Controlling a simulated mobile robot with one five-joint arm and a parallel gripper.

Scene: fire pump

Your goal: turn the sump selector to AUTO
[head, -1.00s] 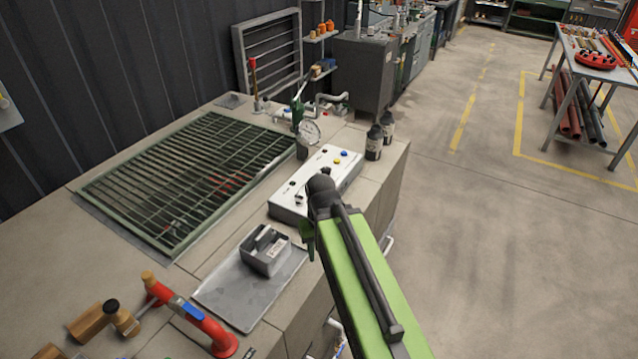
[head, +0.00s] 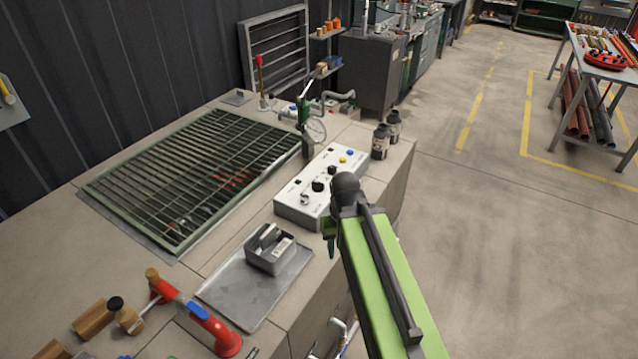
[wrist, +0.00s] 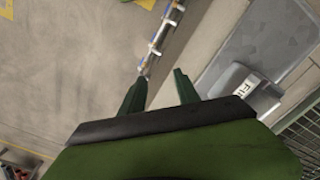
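The white control box (head: 322,188) with the selectors lies on the concrete bench in the head view. Its top carries black knobs (head: 318,186), a pale knob or key switch (head: 305,199), and yellow and blue buttons (head: 346,156). The labels are too small to read, so I cannot tell which knob is the sump selector or where it points. My gripper (head: 330,240) hangs at the box's near right side, partly hidden by my arm. In the wrist view my gripper (wrist: 160,84) shows two separated fingers with nothing between them. The control box is not in the wrist view.
A grey holder (head: 268,252) stands on a metal tray (head: 235,297) nearer me; it also shows in the wrist view (wrist: 240,88). A gauge (head: 316,130) and dark bottles (head: 381,142) stand beyond the box. A green grating (head: 190,175) lies left.

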